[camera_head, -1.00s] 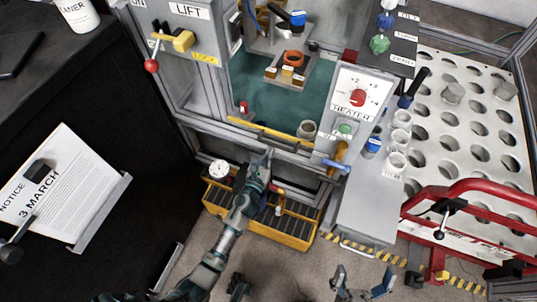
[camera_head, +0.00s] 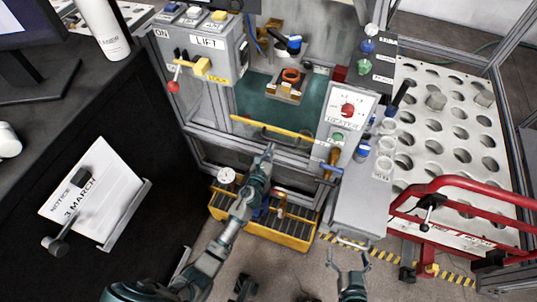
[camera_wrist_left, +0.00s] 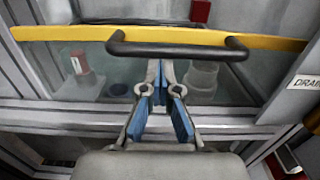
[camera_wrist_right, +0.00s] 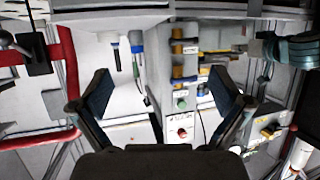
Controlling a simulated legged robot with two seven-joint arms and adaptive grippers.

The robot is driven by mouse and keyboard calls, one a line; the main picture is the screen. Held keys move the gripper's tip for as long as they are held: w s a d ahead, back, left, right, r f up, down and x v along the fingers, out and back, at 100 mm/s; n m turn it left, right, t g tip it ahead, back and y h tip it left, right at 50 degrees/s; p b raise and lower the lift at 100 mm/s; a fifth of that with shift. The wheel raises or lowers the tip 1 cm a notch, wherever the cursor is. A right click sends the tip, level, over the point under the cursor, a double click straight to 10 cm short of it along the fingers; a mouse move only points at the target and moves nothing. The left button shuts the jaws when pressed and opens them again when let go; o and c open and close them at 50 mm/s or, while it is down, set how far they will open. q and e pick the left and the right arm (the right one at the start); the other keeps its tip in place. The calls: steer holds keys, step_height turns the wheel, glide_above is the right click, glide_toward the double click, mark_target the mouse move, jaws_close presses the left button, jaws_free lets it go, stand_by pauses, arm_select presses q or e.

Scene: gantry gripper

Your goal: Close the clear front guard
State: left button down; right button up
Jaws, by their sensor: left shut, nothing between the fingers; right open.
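The clear front guard (camera_wrist_left: 225,85) has a yellow top bar (camera_head: 270,129) and a dark handle (camera_wrist_left: 178,42). It covers the lower part of the teal-floored machine opening (camera_head: 255,95), which is uncovered above the bar. Cups show through the clear panel in the left wrist view. My left gripper (camera_head: 269,150) is shut and empty in front of the panel. Its fingertips (camera_wrist_left: 160,72) are just below the handle in the left wrist view; I cannot tell whether they touch it. My right gripper (camera_head: 349,260) is open and empty, low in front of the machine.
A HEATER box (camera_head: 348,108) and grey side shelf (camera_head: 365,190) with cups stand right of the opening. A LIFT box (camera_head: 205,50) with levers is at the left. A yellow crate (camera_head: 265,228) is below. A red-railed perforated table (camera_head: 450,130) lies right.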

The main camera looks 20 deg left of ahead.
steer(key=s+d+f+g+h+p, duration=0.1)
steer(key=s+d+f+g+p, duration=0.2)
steer(key=s+g, duration=0.35)
steer(key=s+d+f+g+h+p, duration=0.2)
steer(key=s+d+f+g, duration=0.15)
steer(key=s, duration=0.55)
step_height(320, 180, down, 18)
steer(key=s+f+g+p, duration=0.1)
steer(key=s+p, duration=0.2)
steer(key=p, duration=0.5)
arm_select(q)
step_height(320, 180, up, 24)
steer(key=p, duration=0.9)
steer(key=shift+r, duration=0.25)
arm_select(e)
steer(key=s+d+f, duration=0.1)
steer(key=s+f, duration=0.1)
steer(key=s, duration=0.5)
steer(key=s+d+f+g, duration=0.1)
steer(key=s, duration=0.7)
steer(key=shift+d+f, duration=0.2)
steer(key=shift+f, duration=0.2)
arm_select(q)
steer(key=shift+w+r, duration=0.15)
